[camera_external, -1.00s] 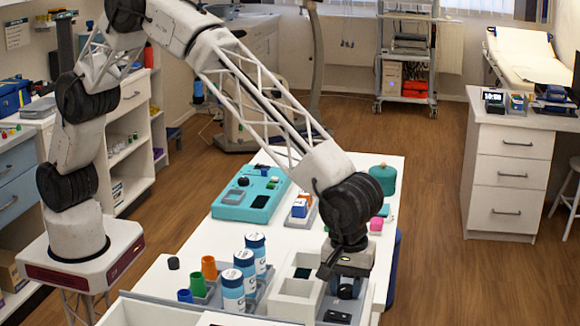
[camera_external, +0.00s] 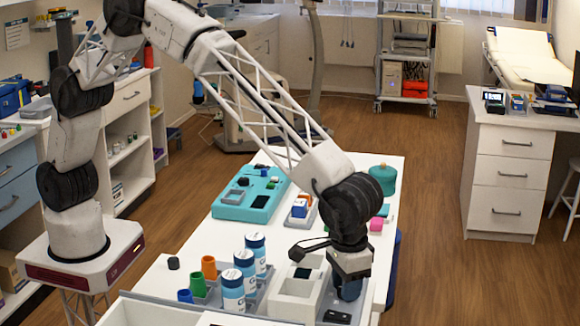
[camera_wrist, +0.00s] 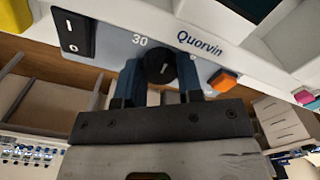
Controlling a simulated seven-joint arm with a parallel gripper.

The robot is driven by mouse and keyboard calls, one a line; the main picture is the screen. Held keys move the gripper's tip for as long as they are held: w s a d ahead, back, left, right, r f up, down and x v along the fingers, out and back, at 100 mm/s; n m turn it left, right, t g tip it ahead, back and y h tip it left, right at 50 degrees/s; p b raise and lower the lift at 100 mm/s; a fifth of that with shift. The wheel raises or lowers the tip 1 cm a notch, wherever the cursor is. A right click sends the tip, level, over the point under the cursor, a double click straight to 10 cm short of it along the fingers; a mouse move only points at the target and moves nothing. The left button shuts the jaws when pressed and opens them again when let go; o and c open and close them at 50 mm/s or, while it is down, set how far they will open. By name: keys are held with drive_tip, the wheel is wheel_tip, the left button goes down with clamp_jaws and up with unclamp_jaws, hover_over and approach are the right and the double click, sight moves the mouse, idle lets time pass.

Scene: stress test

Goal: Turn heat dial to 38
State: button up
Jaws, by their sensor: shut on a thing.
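The black heat dial (camera_wrist: 160,68) is on the front panel of a white device marked "Quorvin" (camera_wrist: 235,52). It sits between the two blue fingers of my gripper (camera_wrist: 162,82) in the wrist view, and the gripper is shut on it. A small white mark shows on the dial. The number 30 is printed at its upper left; I cannot see a 38, and part of the dial's surround is hidden by the fingers. In the external view my gripper (camera_external: 349,290) is low at the right side of the white device (camera_external: 290,306), and the dial is hidden.
A black rocker switch (camera_wrist: 73,34) is left of the dial and an orange button (camera_wrist: 222,80) right of it. In the external view, several blue-and-white bottles (camera_external: 245,268) stand left of the device. A teal unit (camera_external: 245,199) lies farther back on the white table.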

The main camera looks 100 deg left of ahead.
drive_tip(key=m, duration=0.6)
drive_tip(key=shift+m, duration=0.3)
drive_tip(key=m, duration=0.5)
drive_tip(key=shift+m, duration=0.3)
drive_tip(key=o, duration=0.7)
drive_tip(key=shift+c, duration=0.2)
drive_tip(key=shift+r, duration=0.1)
drive_tip(key=shift+r, duration=3.85)
